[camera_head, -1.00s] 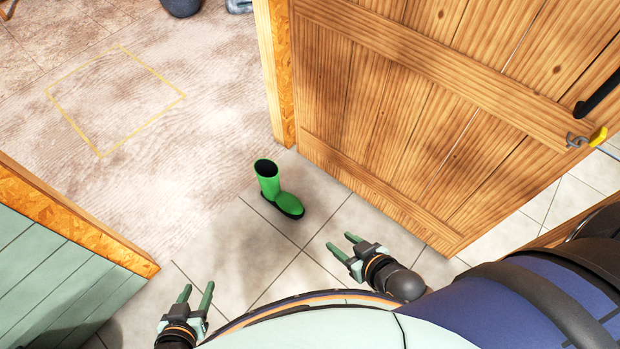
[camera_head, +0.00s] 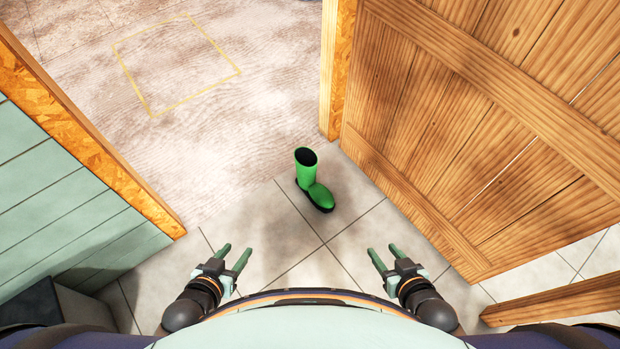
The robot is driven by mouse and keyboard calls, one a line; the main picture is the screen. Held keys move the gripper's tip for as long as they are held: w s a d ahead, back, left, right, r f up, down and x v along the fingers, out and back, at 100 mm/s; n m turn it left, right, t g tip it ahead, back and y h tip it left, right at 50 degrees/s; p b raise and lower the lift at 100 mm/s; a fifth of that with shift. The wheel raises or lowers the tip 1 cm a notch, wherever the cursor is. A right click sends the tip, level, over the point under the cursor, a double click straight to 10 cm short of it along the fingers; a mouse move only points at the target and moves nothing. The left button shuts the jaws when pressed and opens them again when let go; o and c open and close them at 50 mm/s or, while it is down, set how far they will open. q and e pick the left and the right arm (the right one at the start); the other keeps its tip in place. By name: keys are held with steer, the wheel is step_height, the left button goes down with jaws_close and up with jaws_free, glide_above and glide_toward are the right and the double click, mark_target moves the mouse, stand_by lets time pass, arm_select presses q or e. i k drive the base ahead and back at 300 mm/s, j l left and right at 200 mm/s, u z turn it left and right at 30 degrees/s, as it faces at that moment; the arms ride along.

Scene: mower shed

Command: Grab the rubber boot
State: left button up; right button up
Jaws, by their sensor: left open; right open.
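A green rubber boot (camera_head: 312,185) with a dark opening and dark sole stands upright on the tiled floor, ahead of me near the middle of the view. Its toe points to the lower right. My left gripper (camera_head: 236,252) is open and empty, below and to the left of the boot. My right gripper (camera_head: 374,254) is open and empty, below and to the right of the boot. Both are apart from it.
An open wooden door (camera_head: 455,130) stands on the right. A pale green plank wall (camera_head: 70,215) with a chipboard edge is on the left. A wooden beam (camera_head: 555,299) lies at lower right.

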mark_target(305, 158)
steer(key=i+j+z, duration=0.35)
steer(key=i+j, duration=0.25)
steer(key=i, duration=0.15)
